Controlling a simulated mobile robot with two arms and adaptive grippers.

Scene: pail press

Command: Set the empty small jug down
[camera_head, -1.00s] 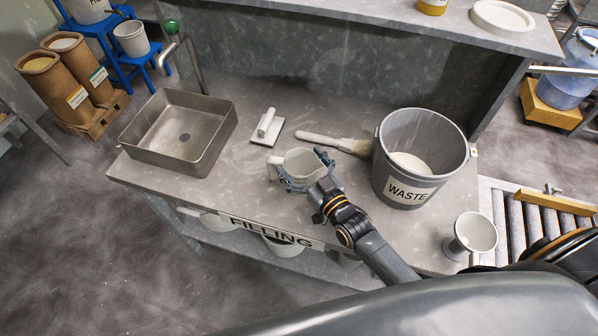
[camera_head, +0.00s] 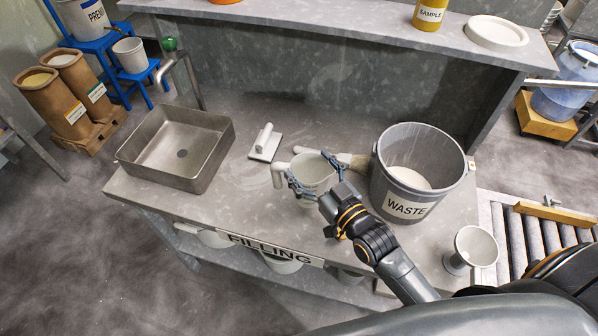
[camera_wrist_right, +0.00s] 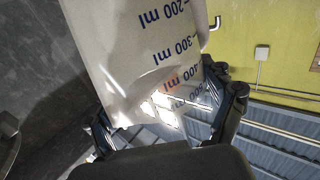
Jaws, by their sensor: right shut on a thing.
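My right gripper (camera_head: 312,181) is shut around the small jug (camera_head: 314,167), one finger on each side. The jug is pale with a handle at its left. In the head view it looks empty and close to upright over the front middle of the grey bench (camera_head: 235,215). I cannot tell whether its base touches the bench. In the right wrist view the jug wall (camera_wrist_right: 150,45) shows blue millilitre marks, between the fingers of the right gripper (camera_wrist_right: 168,108). My left gripper is not in view.
The WASTE bucket (camera_head: 405,208), holding pale material, stands close right of the jug. A brush (camera_head: 355,160) lies behind the jug, partly hidden. A white float (camera_head: 265,143) and a metal tray (camera_head: 205,175) are to the left.

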